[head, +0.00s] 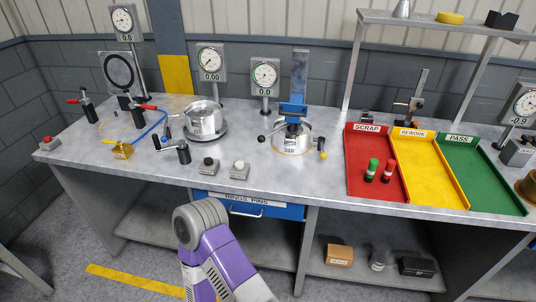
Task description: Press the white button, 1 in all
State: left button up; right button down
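The white button (239,164) sits on a small grey box near the front edge of the workbench (330,190), left of the middle. A similar box with a black button (208,161) stands just to its left. Whether the white button is pressed in cannot be told at this size. Neither gripper is in view. A purple and grey part of one of my arms rises from the bottom edge, below and in front of the bench. Nothing touches the white button.
Left of the buttons are a black-handled clamp (178,152) and a round metal fixture (204,122). A press with a blue part (293,110) stands to the right. Red, yellow and green trays lie farther right. A red button (47,141) is at the far left.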

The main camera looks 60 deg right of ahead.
aim_at(239, 165)
jog(key=z, duration=0.7)
jog(key=i, duration=0.65)
jog(key=z, duration=0.6)
